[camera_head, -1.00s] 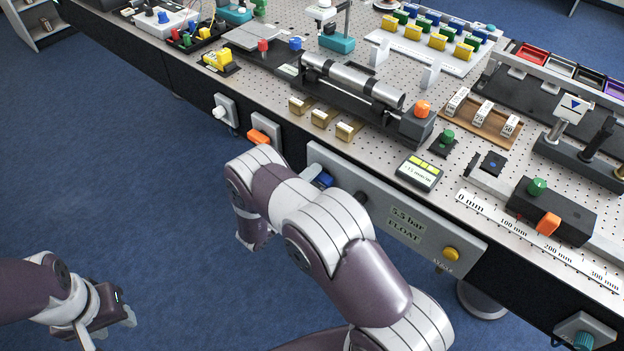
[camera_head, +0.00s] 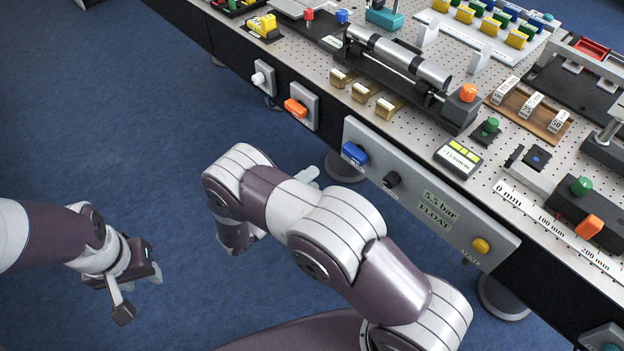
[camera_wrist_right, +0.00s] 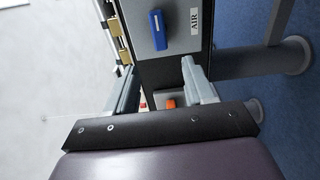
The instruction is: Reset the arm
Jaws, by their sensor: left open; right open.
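My right arm crosses the middle of the head view in front of the table's front panel. Its gripper is mostly hidden behind the arm there, with a pale fingertip showing near the panel. In the right wrist view my right gripper (camera_wrist_right: 162,92) is open and empty, its two fingers apart, with the blue knob (camera_wrist_right: 158,30) and an orange switch (camera_wrist_right: 171,103) beyond them. My left gripper (camera_head: 142,285) is open and empty over the blue floor at the lower left, well away from the table.
The grey front panel (camera_head: 408,215) carries the blue knob (camera_head: 355,153), a black knob (camera_head: 391,180) and a yellow button (camera_head: 480,245). An orange switch (camera_head: 295,108) and a white socket (camera_head: 262,77) sit left of it. The floor at left is clear.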

